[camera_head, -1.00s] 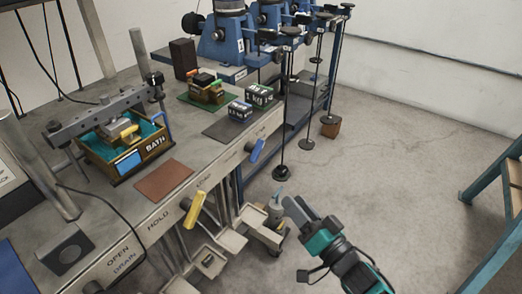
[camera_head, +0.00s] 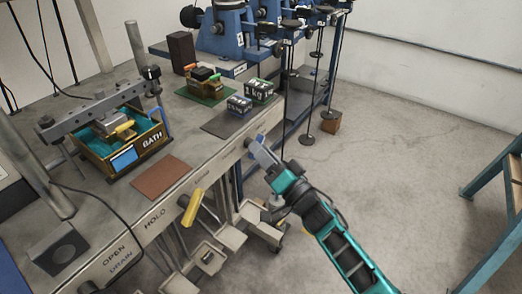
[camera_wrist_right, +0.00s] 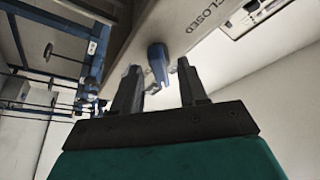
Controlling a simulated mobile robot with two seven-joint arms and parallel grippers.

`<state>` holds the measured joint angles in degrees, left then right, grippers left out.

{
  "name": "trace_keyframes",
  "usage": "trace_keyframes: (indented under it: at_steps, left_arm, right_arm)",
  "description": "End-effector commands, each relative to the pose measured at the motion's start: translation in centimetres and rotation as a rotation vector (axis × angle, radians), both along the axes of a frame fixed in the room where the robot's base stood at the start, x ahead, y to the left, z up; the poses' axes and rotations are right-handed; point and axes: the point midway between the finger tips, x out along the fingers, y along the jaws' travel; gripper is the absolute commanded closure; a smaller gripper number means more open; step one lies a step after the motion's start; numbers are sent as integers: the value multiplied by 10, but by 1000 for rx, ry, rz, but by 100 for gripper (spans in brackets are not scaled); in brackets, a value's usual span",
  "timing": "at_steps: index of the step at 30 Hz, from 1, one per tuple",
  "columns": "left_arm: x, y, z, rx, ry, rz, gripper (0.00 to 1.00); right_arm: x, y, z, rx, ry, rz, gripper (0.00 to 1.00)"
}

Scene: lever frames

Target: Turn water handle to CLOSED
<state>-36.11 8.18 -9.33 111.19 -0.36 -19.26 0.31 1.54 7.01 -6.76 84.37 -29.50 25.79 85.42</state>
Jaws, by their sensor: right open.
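The blue water handle (camera_wrist_right: 157,62) hangs from the bench's front panel in the right wrist view, with the word CLOSED on the panel to its right. It shows between the two fingers of my right gripper (camera_wrist_right: 159,72), which are spread apart with gaps on both sides. In the head view my right gripper (camera_head: 262,152) is at the bench's front edge and mostly hides the blue handle. I cannot tell how deep the handle lies between the fingers. My left gripper is out of view.
A yellow handle (camera_head: 193,207) sits on the front panel near the word HOLD. Small trays (camera_head: 207,257) stick out below it. The bench top holds the BATH box (camera_head: 152,143) and weight blocks (camera_head: 240,105). Hanging weights (camera_head: 307,140) stand beyond my gripper.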

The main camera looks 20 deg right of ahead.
Motion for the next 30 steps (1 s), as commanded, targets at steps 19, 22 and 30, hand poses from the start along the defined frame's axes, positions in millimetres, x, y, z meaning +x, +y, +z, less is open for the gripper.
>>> trace_keyframes:
  at_steps: [19, 22, 30]
  left_arm:
    - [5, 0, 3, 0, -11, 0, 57]
    - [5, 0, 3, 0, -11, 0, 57]
    - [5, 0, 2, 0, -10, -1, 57]
  right_arm:
    - [9, 4, 3, 0, 1, -1, 78]
    - [8, 4, 3, 0, 1, -1, 88]
    - [8, 3, 2, -3, -2, 0, 100]
